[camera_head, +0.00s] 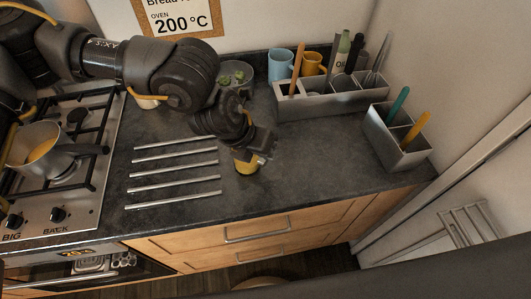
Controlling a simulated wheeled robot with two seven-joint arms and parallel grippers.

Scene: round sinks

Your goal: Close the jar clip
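A small jar with yellow contents (245,168) stands upright on the dark countertop, near its front edge. My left arm comes in from the upper left, and its gripper (262,157) is at the jar's top right side. The gripper and wrist cover the jar's upper part, so its lid and clip cannot be made out. I cannot tell whether the fingers are open or touching the jar. My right gripper is not in view.
Metal bars (175,165) lie left of the jar. A grey utensil holder (330,98) and a smaller grey caddy (397,140) stand to the right. Blue (280,66) and yellow (312,64) mugs stand behind. A pot (45,150) sits on the stove at left. Counter right of the jar is clear.

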